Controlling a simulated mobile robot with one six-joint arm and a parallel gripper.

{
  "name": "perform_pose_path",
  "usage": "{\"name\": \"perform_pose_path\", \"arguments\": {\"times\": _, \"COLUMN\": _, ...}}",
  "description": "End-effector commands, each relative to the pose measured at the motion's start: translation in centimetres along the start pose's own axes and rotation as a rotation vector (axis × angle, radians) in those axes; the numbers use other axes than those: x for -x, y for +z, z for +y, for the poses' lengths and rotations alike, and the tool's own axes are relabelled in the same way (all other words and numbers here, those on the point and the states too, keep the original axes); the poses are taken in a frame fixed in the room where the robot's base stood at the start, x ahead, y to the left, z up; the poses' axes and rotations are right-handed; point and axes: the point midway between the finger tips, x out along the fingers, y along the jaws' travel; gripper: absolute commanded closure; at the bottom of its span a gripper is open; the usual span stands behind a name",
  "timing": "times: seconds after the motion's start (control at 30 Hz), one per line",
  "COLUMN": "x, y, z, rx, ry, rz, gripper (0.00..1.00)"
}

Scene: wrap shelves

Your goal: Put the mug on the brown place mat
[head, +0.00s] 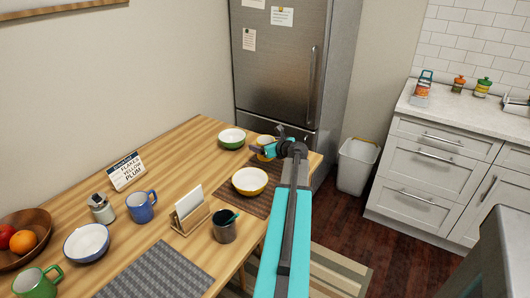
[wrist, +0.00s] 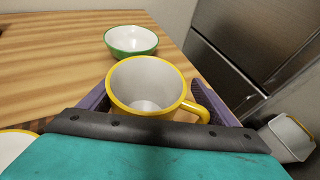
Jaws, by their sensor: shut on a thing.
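A yellow mug with a white inside (wrist: 146,88) stands upright between the fingers of my gripper (wrist: 152,100), its handle to the right. In the head view the mug (head: 265,141) is partly hidden by my gripper (head: 268,150), at the far right end of the table. I cannot tell whether its base touches the table. The brown place mat (head: 258,206) lies on the table nearer than the mug, partly hidden by my arm. A yellow bowl (head: 250,180) sits on the brown mat.
A green bowl (head: 232,138) stands left of the mug. A blue mug (head: 141,208), a green mug (head: 36,284) and a grey mat (head: 155,275) are further left.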

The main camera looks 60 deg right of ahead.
Motion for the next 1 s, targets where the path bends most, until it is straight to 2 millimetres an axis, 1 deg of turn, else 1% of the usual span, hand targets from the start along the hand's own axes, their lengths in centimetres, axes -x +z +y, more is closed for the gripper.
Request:
{"name": "perform_pose_path", "arguments": {"times": 0.17, "x": -0.3, "y": -0.8, "z": 0.0, "rx": 0.000, "ry": 0.000, "rz": 0.000, "gripper": 0.47}}
{"name": "perform_pose_path", "arguments": {"times": 0.33, "x": -1.1, "y": -2.5, "z": 0.1, "rx": -0.001, "ry": 0.000, "rz": 0.001, "gripper": 0.47}}
{"name": "perform_pose_path", "arguments": {"times": 0.43, "x": -1.3, "y": -3.2, "z": 0.0, "rx": -0.002, "ry": -0.001, "rz": -0.001, "gripper": 0.47}}
{"name": "perform_pose_path", "arguments": {"times": 0.93, "x": -1.5, "y": -3.7, "z": 0.0, "rx": -0.001, "ry": -0.001, "rz": -0.001, "gripper": 0.47}}
{"name": "perform_pose_path", "arguments": {"times": 0.97, "x": -1.5, "y": -3.7, "z": 0.0, "rx": 0.000, "ry": -0.001, "rz": 0.000, "gripper": 0.12}}
{"name": "perform_pose_path", "arguments": {"times": 1.0, "x": -1.5, "y": -3.7, "z": 0.0, "rx": 0.000, "ry": -0.001, "rz": 0.000, "gripper": 0.05}}
